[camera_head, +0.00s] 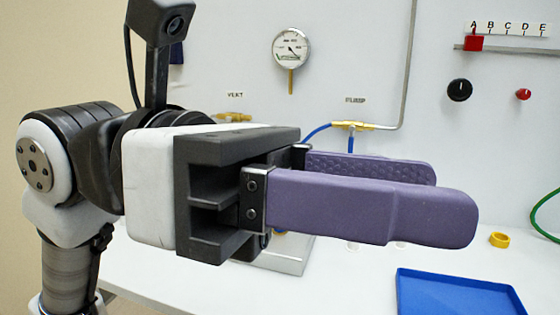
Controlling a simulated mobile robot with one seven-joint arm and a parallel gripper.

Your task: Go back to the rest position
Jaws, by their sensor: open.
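My gripper (455,195) is large in the middle of the head view, with two long purple fingers pointing right. The fingers stand apart with nothing between them. It is held in the air in front of the back panel and above the white bench top, touching nothing that I can see. My arm comes up from the lower left, with a small camera on a post above the wrist. The fingers and wrist hide part of the bench and the panel.
A blue tray (453,275) and a yellow ring (500,240) lie on the bench at right. The white panel (380,75) carries a gauge (291,47), yellow valves (352,125), a black knob (459,90), a red knob (523,94) and a red slider (473,43). A green hose (540,220) hangs far right.

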